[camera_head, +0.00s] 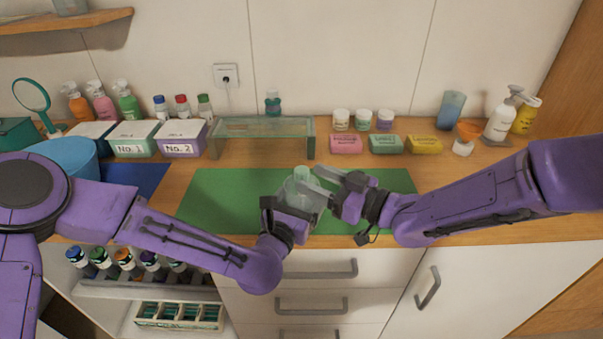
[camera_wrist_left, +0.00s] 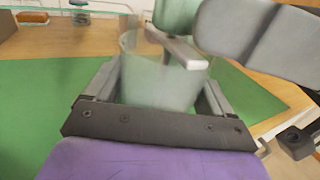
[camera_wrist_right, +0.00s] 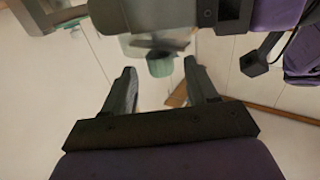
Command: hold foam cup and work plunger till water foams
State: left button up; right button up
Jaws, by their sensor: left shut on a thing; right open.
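The foam cup (camera_head: 319,198) is a clear, pale cup above the green mat, held upright or nearly so. It also shows in the left wrist view (camera_wrist_left: 158,88). My left gripper (camera_head: 293,198) is shut around its sides. The pale green plunger top (camera_head: 301,174) stands above the cup and shows in the left wrist view (camera_wrist_left: 176,15). My right gripper (camera_head: 326,180) is open beside the plunger, its fingers overlapping the cup's top in view. In the right wrist view, a pale green knob (camera_wrist_right: 160,66) shows between the open fingertips. Contact there cannot be told.
A green mat (camera_head: 215,200) covers the middle counter. A glass shelf stand (camera_head: 262,126) is behind it. Lidded boxes (camera_head: 135,147) stand left; soap bars (camera_head: 385,144), jars and pump bottles (camera_head: 500,120) stand right. The mat's left part is clear.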

aim_at(308, 177)
jog(key=x, duration=0.4)
jog(key=shift+w+a, duration=0.1)
grip_shut()
jog(key=shift+r, duration=2.75)
grip_release()
jog(key=shift+f, duration=0.1)
